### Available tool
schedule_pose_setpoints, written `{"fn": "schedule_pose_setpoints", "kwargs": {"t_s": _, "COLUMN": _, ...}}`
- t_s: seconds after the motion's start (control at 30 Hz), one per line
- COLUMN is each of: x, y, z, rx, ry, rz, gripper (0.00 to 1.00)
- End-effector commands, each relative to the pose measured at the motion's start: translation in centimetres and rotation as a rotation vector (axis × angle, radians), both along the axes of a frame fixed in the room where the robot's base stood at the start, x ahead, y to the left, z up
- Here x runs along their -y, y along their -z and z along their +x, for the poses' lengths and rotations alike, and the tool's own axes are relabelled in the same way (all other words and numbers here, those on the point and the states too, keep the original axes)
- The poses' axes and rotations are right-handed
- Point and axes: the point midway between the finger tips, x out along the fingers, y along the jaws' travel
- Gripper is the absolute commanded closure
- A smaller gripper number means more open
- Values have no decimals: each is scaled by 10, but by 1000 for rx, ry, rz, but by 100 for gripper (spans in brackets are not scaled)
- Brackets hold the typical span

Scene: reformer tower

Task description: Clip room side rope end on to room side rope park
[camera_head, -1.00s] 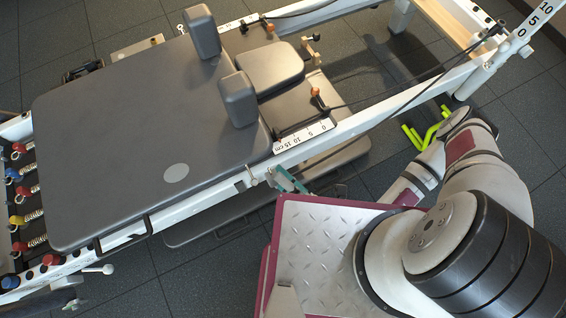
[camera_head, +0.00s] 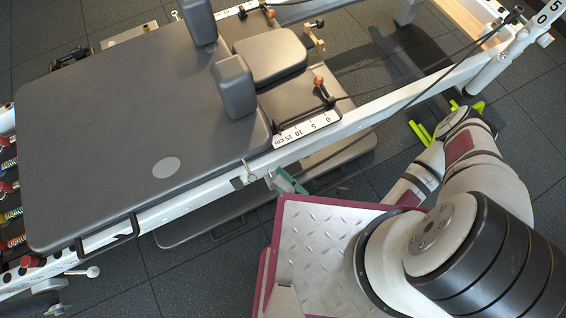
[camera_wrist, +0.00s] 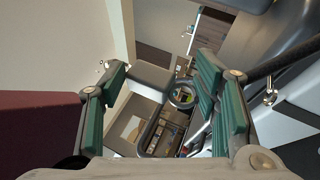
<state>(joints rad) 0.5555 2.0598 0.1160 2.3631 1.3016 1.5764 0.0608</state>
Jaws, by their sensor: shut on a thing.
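My gripper's teal fingers (camera_head: 287,181) show in the head view at the near long rail, beyond my base plate, partly hidden. In the wrist view my gripper (camera_wrist: 162,85) has its two teal-padded fingers well apart, with a small dark ring (camera_wrist: 183,95) seen between them beside the right pads. A thick black rope (camera_wrist: 287,60) runs in from the right and passes behind the right finger. The held rope end is not clearly seen.
The grey padded carriage (camera_head: 120,130) with upright shoulder blocks (camera_head: 234,88) fills the left. The white rail (camera_head: 350,122) with a scale strip (camera_head: 305,128) lies between my base and the post.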

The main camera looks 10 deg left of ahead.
Motion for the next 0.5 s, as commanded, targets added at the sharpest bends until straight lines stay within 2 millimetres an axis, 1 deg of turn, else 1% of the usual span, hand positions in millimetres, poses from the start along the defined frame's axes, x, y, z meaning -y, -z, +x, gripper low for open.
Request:
{"fn": "schedule_pose_setpoints", "kwargs": {"t_s": 0.03, "x": 0, "y": 4, "z": 0, "rx": -1, "ry": 0, "rz": 0, "gripper": 100}}
{"fn": "schedule_pose_setpoints", "kwargs": {"t_s": 0.1, "x": 0, "y": 5, "z": 0, "rx": 0, "ry": 0, "rz": 0, "gripper": 100}}
{"fn": "schedule_pose_setpoints", "kwargs": {"t_s": 0.4, "x": 0, "y": 5, "z": 0, "rx": -1, "ry": 0, "rz": 0, "gripper": 100}}
{"fn": "schedule_pose_setpoints", "kwargs": {"t_s": 0.5, "x": 0, "y": 7, "z": 0, "rx": -1, "ry": 0, "rz": 0, "gripper": 100}}
